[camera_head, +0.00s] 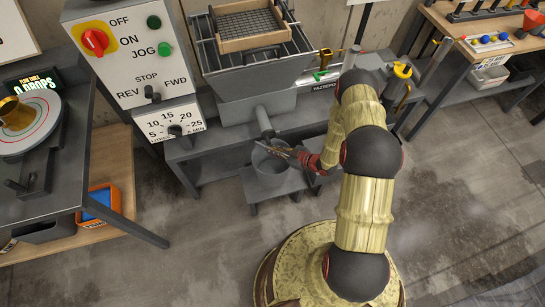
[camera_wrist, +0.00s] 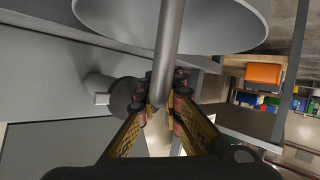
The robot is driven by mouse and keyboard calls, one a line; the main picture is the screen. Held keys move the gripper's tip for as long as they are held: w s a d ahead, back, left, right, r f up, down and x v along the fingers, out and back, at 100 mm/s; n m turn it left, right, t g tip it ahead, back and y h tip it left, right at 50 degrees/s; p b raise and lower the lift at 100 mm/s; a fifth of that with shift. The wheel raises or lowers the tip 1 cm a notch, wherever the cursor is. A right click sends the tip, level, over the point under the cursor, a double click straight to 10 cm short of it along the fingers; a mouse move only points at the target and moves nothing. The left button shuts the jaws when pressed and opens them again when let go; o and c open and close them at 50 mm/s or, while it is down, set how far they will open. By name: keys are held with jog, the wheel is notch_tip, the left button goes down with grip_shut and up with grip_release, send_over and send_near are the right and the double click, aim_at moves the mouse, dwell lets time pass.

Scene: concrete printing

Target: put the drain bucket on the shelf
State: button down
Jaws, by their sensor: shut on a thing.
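The drain bucket (camera_head: 271,172) is a grey open pail below the outlet pipe of the hopper machine, at a low grey stand (camera_head: 252,186). I cannot tell whether it touches the stand. My gripper (camera_head: 300,156) reaches in from the right at the bucket's rim. In the wrist view the pale grey bucket (camera_wrist: 215,35) fills the top, and a grey rod, seemingly its handle (camera_wrist: 168,60), runs down between the fingers. My gripper (camera_wrist: 160,108) is shut on this rod. A shelf as such is not clearly identifiable; a grey bench (camera_head: 205,150) stands behind the bucket.
The hopper machine (camera_head: 262,75) and its outlet pipe (camera_head: 263,122) stand right above the bucket. A control box (camera_head: 135,55) is to the left. A table with a round dial plate (camera_head: 55,125) is at far left, an orange bin (camera_head: 103,206) below. Concrete floor (camera_head: 190,255) in front is clear.

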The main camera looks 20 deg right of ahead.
notch_tip(320, 180, down, 7)
jog(key=b, duration=0.3)
jog(key=shift+w, duration=0.35)
jog(key=shift+f, duration=0.15)
jog(key=c, duration=2)
grip_release()
jog(key=shift+o, duration=0.2)
